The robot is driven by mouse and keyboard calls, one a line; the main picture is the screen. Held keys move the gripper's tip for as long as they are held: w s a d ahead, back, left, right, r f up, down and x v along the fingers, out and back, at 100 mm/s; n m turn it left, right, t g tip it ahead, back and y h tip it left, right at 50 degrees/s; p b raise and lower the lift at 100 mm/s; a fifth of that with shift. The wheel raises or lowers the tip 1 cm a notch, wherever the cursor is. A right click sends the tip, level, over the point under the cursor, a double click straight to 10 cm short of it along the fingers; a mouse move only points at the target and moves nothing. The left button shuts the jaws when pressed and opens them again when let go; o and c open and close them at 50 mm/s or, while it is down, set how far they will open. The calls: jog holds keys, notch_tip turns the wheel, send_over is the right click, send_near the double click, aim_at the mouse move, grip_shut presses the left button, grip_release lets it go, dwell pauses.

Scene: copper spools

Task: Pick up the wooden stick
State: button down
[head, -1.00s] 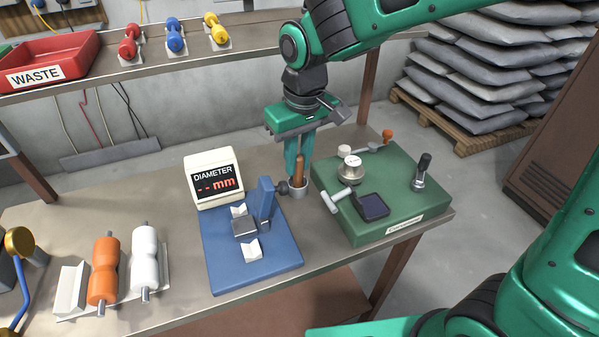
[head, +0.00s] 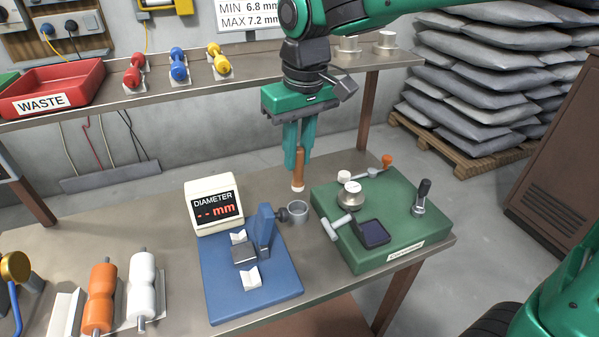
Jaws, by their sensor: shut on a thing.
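The wooden stick (head: 299,168) is a short brown rod with a pale lower end. It hangs upright between the fingers of my gripper (head: 298,150), which is shut on its upper part. The stick's lower end is above and clear of a small grey cup (head: 298,212) on the table. The cup stands between the blue measuring stand and the green device, and its mouth is open.
The blue diameter gauge (head: 270,285) with its display (head: 213,205) stands left of the cup. A green device (head: 385,235) stands to the right. Orange (head: 100,300) and white (head: 141,285) spools lie at left. A shelf (head: 200,97) with a red waste tray (head: 60,84) runs behind.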

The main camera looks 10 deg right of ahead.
notch_tip(320, 180, up, 10)
jog(key=shift+f, duration=0.25)
jog(key=shift+s, duration=0.15)
dwell(2.2)
